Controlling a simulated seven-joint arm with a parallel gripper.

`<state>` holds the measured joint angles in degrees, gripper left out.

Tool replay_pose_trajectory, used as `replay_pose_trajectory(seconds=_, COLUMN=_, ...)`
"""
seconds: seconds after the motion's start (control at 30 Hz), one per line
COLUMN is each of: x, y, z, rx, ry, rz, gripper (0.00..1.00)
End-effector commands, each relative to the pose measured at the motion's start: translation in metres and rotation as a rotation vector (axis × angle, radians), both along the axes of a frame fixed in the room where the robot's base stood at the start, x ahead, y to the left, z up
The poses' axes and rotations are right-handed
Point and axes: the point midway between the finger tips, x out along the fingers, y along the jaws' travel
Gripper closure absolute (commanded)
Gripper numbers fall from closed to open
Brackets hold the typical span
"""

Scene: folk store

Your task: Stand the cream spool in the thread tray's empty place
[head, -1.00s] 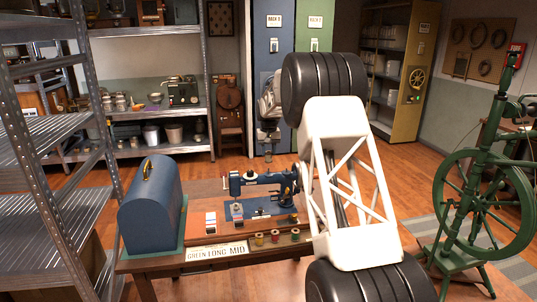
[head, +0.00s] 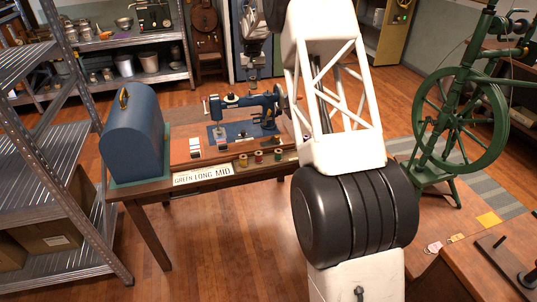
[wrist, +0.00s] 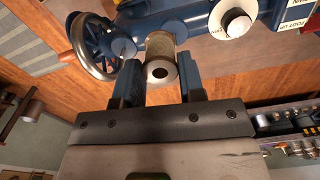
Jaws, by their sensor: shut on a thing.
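My gripper (wrist: 159,84) is shut on the cream spool (wrist: 161,58), whose dark-holed end faces the wrist camera. In the head view my gripper (head: 254,74) hangs above and behind the sewing machine; the spool is too small to make out there. A row of gold (head: 243,160), red (head: 258,157) and green (head: 278,154) spools stands along the table's front edge, apparently in the thread tray. The tray's outline and its empty place are not clear, and my arm hides the area to the right.
The blue sewing machine (head: 245,112) stands on the wooden table (head: 150,200), close beyond the spool in the wrist view. A blue domed case (head: 133,135) is at the left. A label card (head: 202,174) is at the front. A green spinning wheel (head: 460,115) stands at the right.

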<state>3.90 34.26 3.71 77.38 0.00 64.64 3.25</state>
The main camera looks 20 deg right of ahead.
Motion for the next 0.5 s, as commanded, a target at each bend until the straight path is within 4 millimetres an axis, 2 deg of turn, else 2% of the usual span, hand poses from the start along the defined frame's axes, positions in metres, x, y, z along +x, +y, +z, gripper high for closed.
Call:
replay_pose_trajectory(seconds=0.27, x=-0.061, y=-0.033, z=-0.051, rx=0.0, ry=0.003, rz=-0.183, gripper=0.75)
replay_pose_trajectory(seconds=0.5, x=-0.134, y=-0.06, z=-0.102, rx=-0.001, ry=0.003, rz=-0.375, gripper=0.75)
